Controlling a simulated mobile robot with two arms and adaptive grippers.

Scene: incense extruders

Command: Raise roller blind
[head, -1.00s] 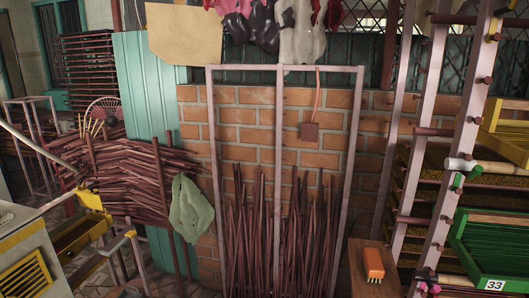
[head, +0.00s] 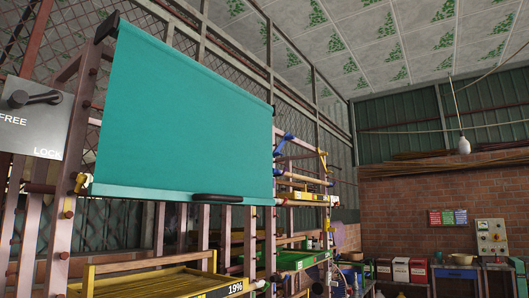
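A teal roller blind (head: 185,115) hangs partly down over the upper part of a wooden rack in the head view. Its bottom bar carries a dark handle (head: 217,198). At the left edge a grey panel (head: 28,130) marked FREE and LOCK has a dark lever (head: 35,97), which lies near the FREE label. Neither of my grippers is in view.
Below the blind the rack (head: 60,215) holds a yellow tray (head: 155,279) marked 19% and a green tray (head: 297,260). A hanging bulb (head: 463,145), a brick wall (head: 400,200) and several bins (head: 410,270) are at the right.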

